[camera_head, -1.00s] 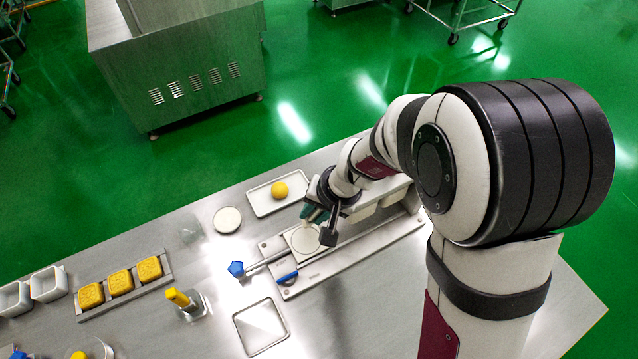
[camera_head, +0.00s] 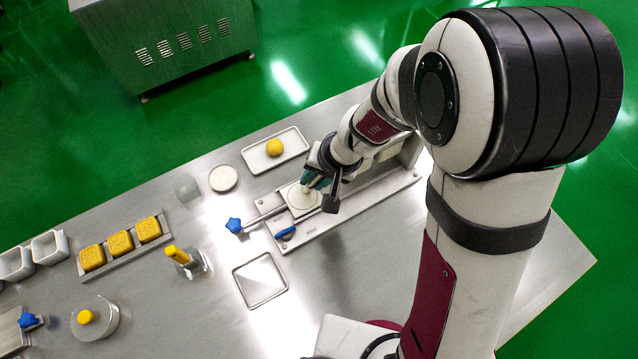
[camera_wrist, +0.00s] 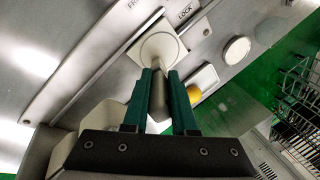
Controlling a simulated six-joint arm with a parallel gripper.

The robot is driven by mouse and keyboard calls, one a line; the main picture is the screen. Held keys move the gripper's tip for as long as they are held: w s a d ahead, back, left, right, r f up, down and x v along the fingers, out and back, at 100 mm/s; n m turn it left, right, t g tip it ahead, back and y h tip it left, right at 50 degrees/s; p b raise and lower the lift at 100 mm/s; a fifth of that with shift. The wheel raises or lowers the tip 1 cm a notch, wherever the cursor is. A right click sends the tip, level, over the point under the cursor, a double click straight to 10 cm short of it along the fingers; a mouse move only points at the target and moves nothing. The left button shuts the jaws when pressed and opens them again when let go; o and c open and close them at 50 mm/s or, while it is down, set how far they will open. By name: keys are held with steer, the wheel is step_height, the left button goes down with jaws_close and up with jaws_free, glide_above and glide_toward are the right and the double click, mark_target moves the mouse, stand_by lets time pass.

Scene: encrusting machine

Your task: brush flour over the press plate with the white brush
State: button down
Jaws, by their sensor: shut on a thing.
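My gripper (camera_head: 314,182) has green fingers and is shut on the white brush (camera_wrist: 159,98). The press plate (camera_head: 303,200) is a pale round disc on a square pale base, on a long metal fixture. It also shows in the wrist view (camera_wrist: 158,46). The brush end is over the disc's edge nearest my gripper; I cannot tell whether it touches. Much of the brush is hidden by the fingers in the head view.
A lever with a blue knob (camera_head: 234,226) sticks out left of the plate, and a blue handle (camera_head: 286,233) lies in front. A tray with a yellow ball (camera_head: 274,147) and a white round dish (camera_head: 223,178) stand behind. An empty square tray (camera_head: 260,280) is in front.

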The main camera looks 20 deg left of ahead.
steer(key=shift+w+a, duration=0.6)
steer(key=shift+s+d, duration=1.65)
steer(key=shift+s+a, duration=0.1)
steer(key=shift+s, duration=0.2)
steer(key=shift+s+a, duration=1.05)
steer(key=shift+a, duration=0.05)
steer(key=shift+w+a, duration=1.85)
steer(key=shift+w, duration=0.05)
steer(key=shift+s+d, duration=1.9)
steer(key=shift+d, duration=0.05)
steer(key=shift+w+a, duration=1.95)
step_height(320, 180, up, 8)
steer(key=shift+d, duration=0.15)
